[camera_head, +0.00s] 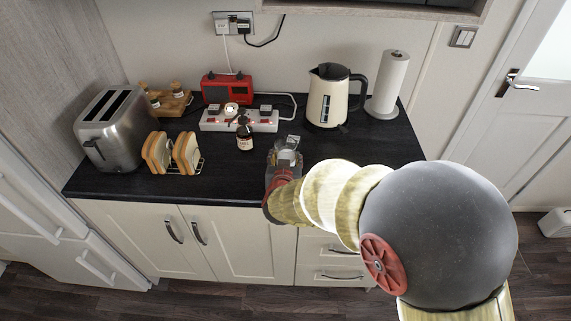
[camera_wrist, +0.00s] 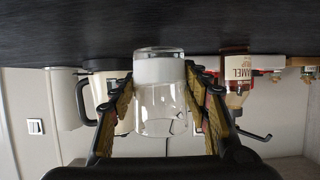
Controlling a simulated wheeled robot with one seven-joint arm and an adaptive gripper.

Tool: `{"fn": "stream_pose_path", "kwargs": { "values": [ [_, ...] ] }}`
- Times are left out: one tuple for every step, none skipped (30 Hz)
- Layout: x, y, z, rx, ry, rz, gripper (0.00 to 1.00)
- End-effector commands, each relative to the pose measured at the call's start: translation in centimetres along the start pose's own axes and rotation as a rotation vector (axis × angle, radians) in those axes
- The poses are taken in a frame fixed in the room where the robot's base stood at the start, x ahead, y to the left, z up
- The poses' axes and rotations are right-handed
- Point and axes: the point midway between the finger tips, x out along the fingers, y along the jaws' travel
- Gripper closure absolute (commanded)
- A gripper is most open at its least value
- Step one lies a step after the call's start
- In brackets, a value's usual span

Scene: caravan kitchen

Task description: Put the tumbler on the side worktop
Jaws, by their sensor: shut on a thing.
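The tumbler (camera_head: 287,144) is a clear glass. It shows in the head view at the end of my arm, over the front part of the dark worktop (camera_head: 225,186). In the wrist view the picture is upside down, and the tumbler (camera_wrist: 160,95) stands between my two fingers. My gripper (camera_head: 283,160) is shut on the tumbler, with a finger along each side of it in the wrist view (camera_wrist: 160,100). The tumbler's end meets the worktop surface (camera_wrist: 150,25) in that view. I cannot tell whether it touches. My gripper hides part of the glass.
A brown syrup bottle (camera_head: 245,134) stands just left of the tumbler. A power strip (camera_head: 240,121) and red radio (camera_head: 227,88) are behind it. A cream kettle (camera_head: 326,100) and paper roll (camera_head: 388,83) stand right. A toaster (camera_head: 113,125) and toast rack (camera_head: 175,155) stand left. The front right worktop is clear.

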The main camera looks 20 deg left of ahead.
Motion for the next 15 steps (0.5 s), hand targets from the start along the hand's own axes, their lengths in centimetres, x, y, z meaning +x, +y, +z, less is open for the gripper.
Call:
{"fn": "stream_pose_path", "kwargs": {
  "values": [
    [0.41, -0.06, 1.04, -0.002, -0.001, -0.001, 0.9],
    [0.54, -0.07, 1.36, -0.001, -0.001, -0.001, 0.9],
    [0.65, -0.08, 1.64, -0.001, 0.0, -0.001, 0.9],
    [0.69, -0.08, 1.74, 0.0, 0.0, -0.001, 0.9],
    [0.7, -0.09, 1.75, 0.0, 0.001, -0.001, 0.9],
    [0.68, -0.09, 1.7, 0.0, 0.001, -0.001, 0.9],
    [0.66, -0.09, 1.65, 0.0, 0.002, -0.001, 0.9],
    [0.65, -0.09, 1.62, 0.001, 0.002, -0.001, 0.9],
    [0.64, -0.09, 1.61, 0.0, 0.001, -0.001, 0.9],
    [0.63, -0.09, 1.6, 0.0, 0.001, -0.001, 0.9],
    [0.63, -0.09, 1.61, 0.0, 0.001, -0.001, 0.9],
    [0.65, -0.08, 1.66, 0.0, 0.001, -0.001, 0.9],
    [0.68, -0.08, 1.74, 0.0, 0.001, -0.001, 0.9],
    [0.71, -0.08, 1.83, 0.0, 0.001, -0.001, 0.9],
    [0.76, -0.08, 1.96, 0.0, 0.001, -0.001, 0.9]
  ]
}}
